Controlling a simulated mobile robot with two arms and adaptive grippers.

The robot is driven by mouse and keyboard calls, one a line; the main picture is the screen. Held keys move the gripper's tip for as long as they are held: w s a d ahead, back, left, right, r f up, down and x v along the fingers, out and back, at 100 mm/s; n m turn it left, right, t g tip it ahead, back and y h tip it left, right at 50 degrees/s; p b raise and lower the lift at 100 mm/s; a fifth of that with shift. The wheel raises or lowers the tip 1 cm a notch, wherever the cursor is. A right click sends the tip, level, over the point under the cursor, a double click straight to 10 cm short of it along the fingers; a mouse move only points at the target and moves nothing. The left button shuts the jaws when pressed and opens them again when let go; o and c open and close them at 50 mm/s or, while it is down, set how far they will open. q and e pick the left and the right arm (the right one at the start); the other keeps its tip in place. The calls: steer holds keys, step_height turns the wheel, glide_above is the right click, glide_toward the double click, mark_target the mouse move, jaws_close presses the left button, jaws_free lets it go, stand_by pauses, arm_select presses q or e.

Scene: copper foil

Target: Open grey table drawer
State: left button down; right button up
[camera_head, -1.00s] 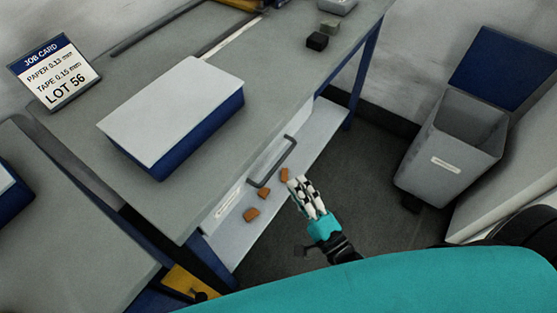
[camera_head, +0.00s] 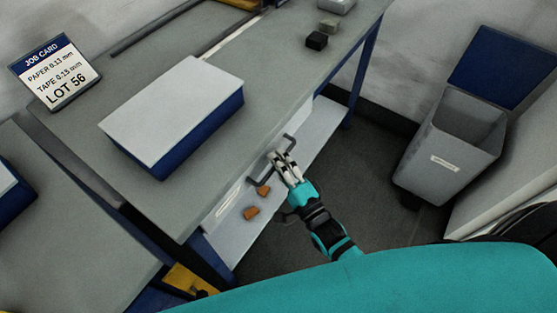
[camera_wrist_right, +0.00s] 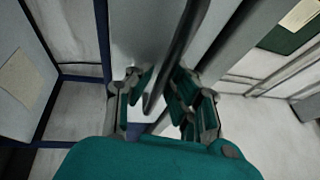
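The grey table (camera_head: 190,205) has a light drawer front (camera_head: 232,193) under its top, and the drawer looks shut. A dark bar handle (camera_head: 259,182) stands out from the drawer front. My right gripper (camera_head: 277,156) is at the handle and covers part of it. In the right wrist view the handle (camera_wrist_right: 180,50) runs between the two spread fingers of my right gripper (camera_wrist_right: 160,85), with gaps visible beside it. Whether either finger touches the bar I cannot tell. My left gripper is not in view.
A blue box with a white lid (camera_head: 170,105) and a job card (camera_head: 55,72) stand on the table. Orange-brown pieces (camera_head: 251,213) lie on the lower shelf (camera_head: 240,240). A grey bin (camera_head: 455,140) stands at the right, with open floor between.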

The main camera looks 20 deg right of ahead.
jaws_close()
steer(key=shift+s, duration=0.1)
